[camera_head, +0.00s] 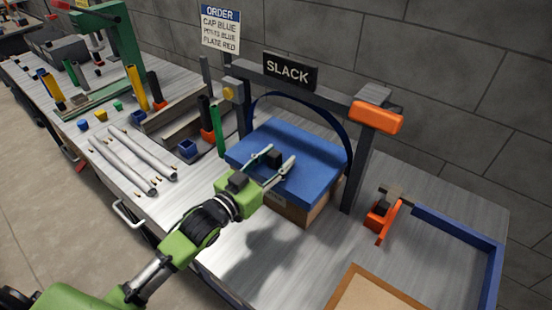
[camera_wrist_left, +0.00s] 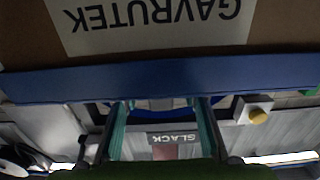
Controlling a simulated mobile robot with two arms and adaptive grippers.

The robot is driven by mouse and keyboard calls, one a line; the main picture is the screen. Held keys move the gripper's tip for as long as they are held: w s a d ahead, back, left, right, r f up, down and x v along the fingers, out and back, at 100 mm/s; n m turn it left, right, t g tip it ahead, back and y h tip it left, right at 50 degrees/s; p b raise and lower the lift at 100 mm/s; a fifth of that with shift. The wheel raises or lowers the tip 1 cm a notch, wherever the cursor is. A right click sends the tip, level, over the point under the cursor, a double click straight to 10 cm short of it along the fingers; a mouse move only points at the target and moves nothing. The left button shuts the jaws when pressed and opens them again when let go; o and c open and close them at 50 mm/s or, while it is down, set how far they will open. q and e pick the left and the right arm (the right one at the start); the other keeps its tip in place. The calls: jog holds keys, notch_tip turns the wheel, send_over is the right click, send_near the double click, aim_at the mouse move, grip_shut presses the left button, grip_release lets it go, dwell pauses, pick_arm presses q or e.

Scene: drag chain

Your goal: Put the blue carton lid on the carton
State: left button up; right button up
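The blue lid (camera_head: 305,148) lies flat over the brown carton (camera_head: 292,207) in the head view. In the wrist view the picture is inverted: the lid's blue edge (camera_wrist_left: 60,80) lies along the carton (camera_wrist_left: 280,20), which bears a white label. I cannot tell whether the lid is fully seated. My left gripper (camera_head: 282,154) is over the lid's top with its fingers apart. The left fingers also show in the wrist view (camera_wrist_left: 162,115). My right gripper is not in view.
A grey frame with a SLACK sign (camera_head: 290,71) and an orange block (camera_head: 376,116) stands around the carton. A dark blue arch (camera_head: 349,140) rises behind the lid. Pegs and rods crowd the left bench. A brown-rimmed board (camera_head: 347,279) lies at the front right.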

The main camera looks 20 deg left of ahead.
pick_arm(q)
jog(key=shift+s+a+f, duration=0.1)
jog(key=shift+s+a, duration=0.05)
jog(key=shift+s, duration=0.15)
jog(key=v, duration=1.1)
jog(key=shift+s, duration=0.2)
